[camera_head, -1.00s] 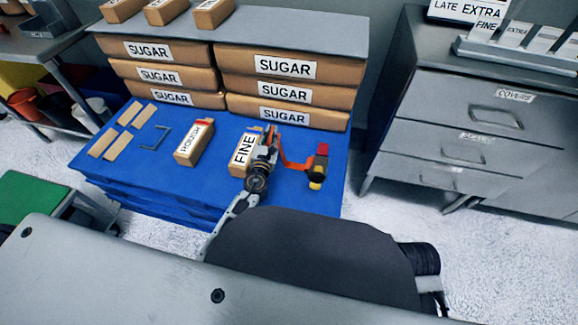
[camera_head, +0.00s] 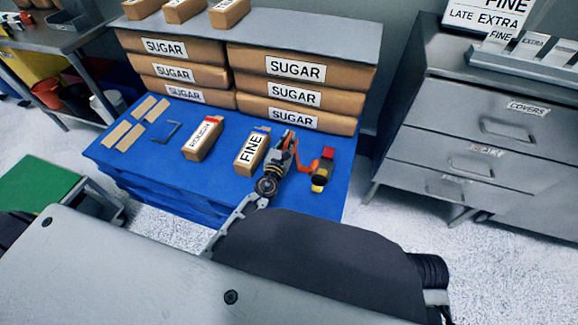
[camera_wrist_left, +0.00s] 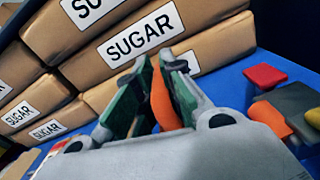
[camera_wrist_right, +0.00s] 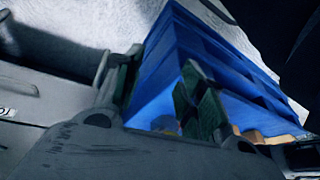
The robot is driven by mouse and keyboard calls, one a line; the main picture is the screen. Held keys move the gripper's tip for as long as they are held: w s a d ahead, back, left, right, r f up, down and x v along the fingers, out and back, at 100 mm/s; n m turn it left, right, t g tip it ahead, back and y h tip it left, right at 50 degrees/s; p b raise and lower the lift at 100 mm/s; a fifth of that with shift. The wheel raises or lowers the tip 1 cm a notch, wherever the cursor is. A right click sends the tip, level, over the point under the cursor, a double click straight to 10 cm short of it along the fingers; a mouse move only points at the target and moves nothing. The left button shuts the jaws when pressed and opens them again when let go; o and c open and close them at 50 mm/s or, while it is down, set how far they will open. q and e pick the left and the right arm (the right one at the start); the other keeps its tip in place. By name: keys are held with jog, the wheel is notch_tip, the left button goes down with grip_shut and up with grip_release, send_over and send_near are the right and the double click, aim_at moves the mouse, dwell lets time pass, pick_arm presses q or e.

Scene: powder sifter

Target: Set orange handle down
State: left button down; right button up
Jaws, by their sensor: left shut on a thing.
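My left gripper (camera_head: 288,142) is shut on an orange handle (camera_head: 303,165) over the right part of the blue pallet. In the left wrist view the orange handle (camera_wrist_left: 163,98) stands between the green-padded fingers. Red, yellow and dark pieces (camera_head: 323,170) show beside the handle in the head view; whether they join it is hard to tell. I cannot tell whether the handle touches the blue surface. My right gripper (camera_wrist_right: 162,78) shows in the right wrist view, its fingers apart with blue pallet showing between them.
A FINE box (camera_head: 251,152) stands just left of the left gripper, and another labelled box (camera_head: 202,140) farther left. Stacked SUGAR bags (camera_head: 296,93) stand behind. Bare blue pallet (camera_head: 338,192) lies to the right. A grey drawer cabinet (camera_head: 480,135) stands at right.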

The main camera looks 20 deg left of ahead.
jog(key=shift+d, duration=0.1)
pick_arm(q)
jog(key=shift+f, duration=0.1)
pick_arm(e)
jog(key=shift+f, duration=0.1)
pick_arm(q)
jog(key=shift+f, duration=0.15)
notch_tip(320, 180, down, 5)
jog(key=b, duration=0.4)
jog(key=shift+f, duration=0.15)
pick_arm(e)
notch_tip(320, 180, down, 9)
jog(key=w+a+t+y, duration=0.1)
jog(key=a, duration=0.1)
jog(key=shift+a+m+t, duration=0.25)
jog(key=shift+m+t, duration=0.05)
jog(key=shift+t, duration=0.1)
pick_arm(q)
jog(key=shift+f, duration=0.15)
pick_arm(e)
jog(key=shift+f, duration=0.1)
